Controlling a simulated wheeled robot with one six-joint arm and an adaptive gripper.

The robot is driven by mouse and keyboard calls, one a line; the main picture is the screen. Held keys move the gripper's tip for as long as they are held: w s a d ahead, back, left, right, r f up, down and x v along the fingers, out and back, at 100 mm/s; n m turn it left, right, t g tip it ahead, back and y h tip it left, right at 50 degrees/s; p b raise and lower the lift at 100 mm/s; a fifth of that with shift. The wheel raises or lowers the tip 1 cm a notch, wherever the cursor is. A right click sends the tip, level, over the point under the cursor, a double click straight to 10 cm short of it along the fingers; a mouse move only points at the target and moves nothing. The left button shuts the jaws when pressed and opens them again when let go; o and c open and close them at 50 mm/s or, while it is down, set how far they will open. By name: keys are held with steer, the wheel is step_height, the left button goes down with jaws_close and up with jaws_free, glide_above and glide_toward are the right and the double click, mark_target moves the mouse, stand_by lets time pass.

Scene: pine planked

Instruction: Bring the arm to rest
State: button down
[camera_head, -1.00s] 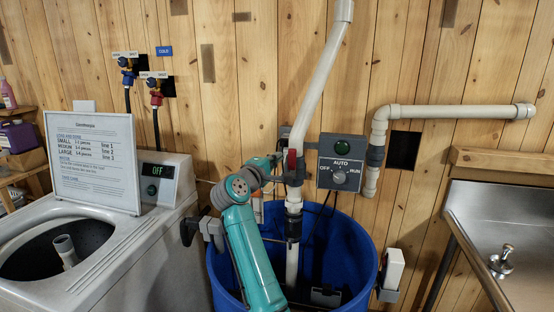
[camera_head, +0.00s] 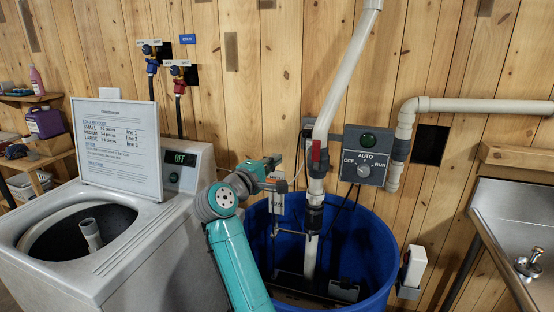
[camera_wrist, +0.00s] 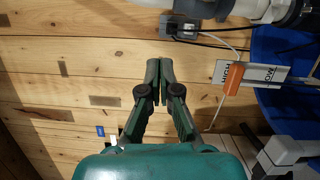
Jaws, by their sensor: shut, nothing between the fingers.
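My gripper (camera_wrist: 160,68) is shut and empty in the wrist view, its two dark green fingers meeting at the tips in front of the plank wall. In the head view my gripper (camera_head: 275,163) is at the end of the folded teal arm, above the left rim of the blue tub (camera_head: 379,250). It is left of the white standpipe and its red valve handle (camera_head: 316,152), with a gap between. Its fingers are small there and partly hard to make out.
A white washer (camera_head: 150,255) with an open lid stands left of the arm. A steel sink (camera_head: 515,220) stands at right.

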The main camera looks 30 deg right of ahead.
stand_by(0.4)
steer(key=s+a+f+n+t+h, duration=0.2)
steer(key=s+f+n+h, duration=0.1)
steer(key=s+f+n, duration=0.8)
steer(key=s+a+f+m+t+y, duration=0.1)
steer(key=s+a+f+m+y, duration=0.4)
steer(key=s, duration=0.9)
steer(key=s+a+f+m+t+y, duration=0.2)
steer(key=s+a+f+m+y, duration=0.4)
steer(key=s, duration=0.9)
steer(key=s+a+f+m+t+y, duration=0.2)
steer(key=s+a+f+m+y, duration=0.4)
steer(key=s, duration=0.9)
step_height(320, 180, down, 4)
steer(key=a+y, duration=0.1)
steer(key=y, duration=0.1)
steer(key=shift+s+a+r+y, duration=0.15)
steer(key=shift+s+a+y, duration=0.15)
steer(key=shift+a, duration=0.1)
